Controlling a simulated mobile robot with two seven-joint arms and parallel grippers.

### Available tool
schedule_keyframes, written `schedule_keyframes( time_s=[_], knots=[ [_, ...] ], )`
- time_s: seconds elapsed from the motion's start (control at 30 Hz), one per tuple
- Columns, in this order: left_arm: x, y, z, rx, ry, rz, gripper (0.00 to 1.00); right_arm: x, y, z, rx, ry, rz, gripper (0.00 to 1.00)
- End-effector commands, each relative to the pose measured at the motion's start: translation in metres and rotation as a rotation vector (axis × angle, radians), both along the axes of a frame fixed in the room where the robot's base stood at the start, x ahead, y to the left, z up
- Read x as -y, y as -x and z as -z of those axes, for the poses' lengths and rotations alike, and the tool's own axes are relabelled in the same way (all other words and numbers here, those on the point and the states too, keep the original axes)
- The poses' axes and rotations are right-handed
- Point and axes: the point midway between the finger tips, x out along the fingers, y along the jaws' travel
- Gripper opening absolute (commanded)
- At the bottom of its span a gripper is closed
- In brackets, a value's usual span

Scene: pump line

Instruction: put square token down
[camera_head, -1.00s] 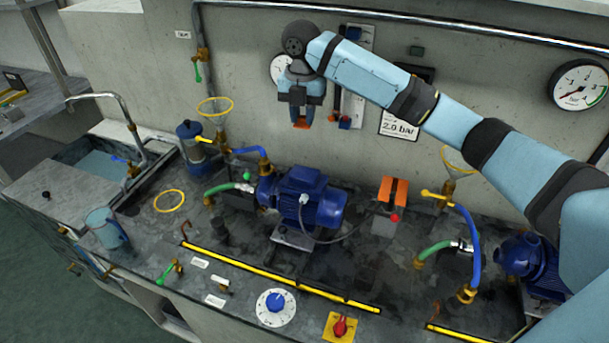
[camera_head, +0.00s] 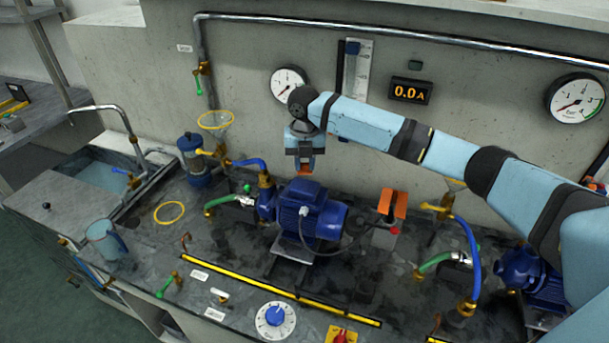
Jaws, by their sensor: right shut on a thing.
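My right gripper (camera_head: 306,163) hangs fingers-down in front of the back wall, just above and behind the blue motor of the middle pump (camera_head: 308,210). It is shut on a small orange piece (camera_head: 307,173), which I take to be the square token. Only a sliver of this piece shows under the fingertips, so its shape cannot be told. I cannot tell whether it touches anything below. My left gripper is out of view.
The right arm crosses above the orange-topped switch box (camera_head: 393,205) and the second blue pump (camera_head: 528,262).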

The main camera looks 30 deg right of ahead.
Motion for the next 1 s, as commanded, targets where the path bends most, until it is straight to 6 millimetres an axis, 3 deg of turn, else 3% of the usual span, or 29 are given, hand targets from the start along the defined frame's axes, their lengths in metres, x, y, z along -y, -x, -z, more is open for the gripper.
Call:
schedule_keyframes(
  time_s=[0.17,0.47,0.83,0.87,0.93,1.0],
  knots=[
    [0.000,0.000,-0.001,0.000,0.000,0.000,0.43,-0.001,0.000,0.012,-0.001,0.000,-0.001,0.02],
    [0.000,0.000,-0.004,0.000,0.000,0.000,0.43,0.000,0.000,0.050,-0.001,0.000,0.000,0.02],
    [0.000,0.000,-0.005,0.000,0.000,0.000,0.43,0.000,0.000,0.055,0.000,0.000,0.000,0.02],
    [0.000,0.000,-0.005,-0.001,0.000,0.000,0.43,0.000,0.000,0.054,0.000,0.000,0.000,0.31],
    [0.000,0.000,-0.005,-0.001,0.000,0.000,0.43,0.000,0.000,0.054,0.000,0.000,0.000,0.47],
    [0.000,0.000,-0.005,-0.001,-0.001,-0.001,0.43,0.000,0.000,0.054,0.000,0.000,0.000,0.50]
  ],
)
